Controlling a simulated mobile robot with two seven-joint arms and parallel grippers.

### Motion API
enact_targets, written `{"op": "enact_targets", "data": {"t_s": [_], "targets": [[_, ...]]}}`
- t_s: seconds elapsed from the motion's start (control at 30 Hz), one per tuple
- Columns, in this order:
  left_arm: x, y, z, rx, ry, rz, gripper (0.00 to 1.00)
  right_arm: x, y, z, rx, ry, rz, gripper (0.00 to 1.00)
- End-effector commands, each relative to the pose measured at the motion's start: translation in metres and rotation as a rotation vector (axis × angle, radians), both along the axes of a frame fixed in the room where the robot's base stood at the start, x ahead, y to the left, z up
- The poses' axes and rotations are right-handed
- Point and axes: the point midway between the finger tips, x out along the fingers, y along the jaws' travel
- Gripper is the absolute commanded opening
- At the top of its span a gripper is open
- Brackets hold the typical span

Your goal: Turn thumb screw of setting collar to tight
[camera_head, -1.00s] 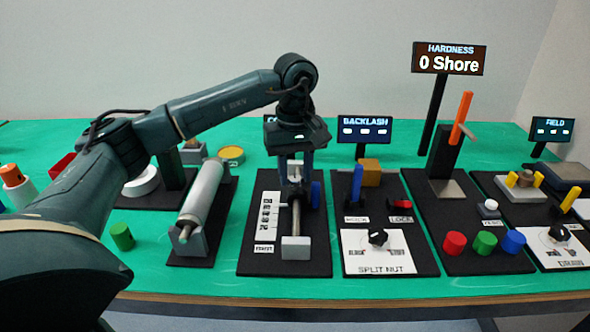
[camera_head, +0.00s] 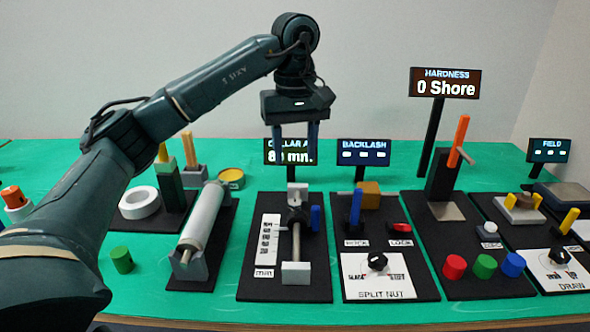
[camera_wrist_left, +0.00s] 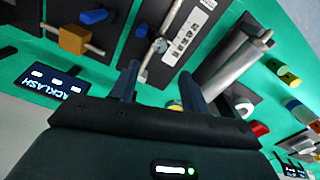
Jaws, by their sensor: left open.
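The setting collar (camera_head: 296,215) is a dark ring on a silver rod. The rod runs front to back between grey blocks on a black board. A blue upright piece (camera_head: 315,218), which looks like the thumb screw, stands at the collar's right; how tight it is cannot be told. In the left wrist view the rod and collar (camera_wrist_left: 159,45) lie just beyond the fingertips. My left gripper (camera_head: 294,154) is open and empty, pointing down, well above and behind the collar. It also shows in the left wrist view (camera_wrist_left: 158,70). My right gripper is not in view.
The collar display (camera_head: 290,151), partly hidden by my fingers, reads about 80 mm. A split nut board (camera_head: 385,287) with a blue lever (camera_head: 355,208) stands close on the right. A grey cylinder (camera_head: 203,220) lies on the left. A scale plate (camera_head: 268,240) borders the rod.

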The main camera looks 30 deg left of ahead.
Motion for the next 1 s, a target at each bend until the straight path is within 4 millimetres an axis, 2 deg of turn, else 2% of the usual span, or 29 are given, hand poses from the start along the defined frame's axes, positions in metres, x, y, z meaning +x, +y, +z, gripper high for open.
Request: {"op": "enact_targets", "data": {"t_s": [0.03,0.2,0.8,0.87,1.0], "targets": [[0.0,0.0,0.011,0.002,-0.003,0.0,0.46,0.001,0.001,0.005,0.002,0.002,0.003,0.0],[0.0,0.0,0.024,0.001,-0.001,0.0,0.46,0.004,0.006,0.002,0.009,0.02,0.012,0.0],[0.0,0.0,0.026,0.001,0.001,0.0,0.46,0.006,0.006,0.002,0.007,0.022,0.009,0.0],[0.0,0.0,0.033,0.0,0.0,0.0,0.46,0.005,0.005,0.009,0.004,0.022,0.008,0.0],[0.0,0.0,0.068,0.001,-0.001,0.0,0.46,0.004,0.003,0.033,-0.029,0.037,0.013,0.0]]}}
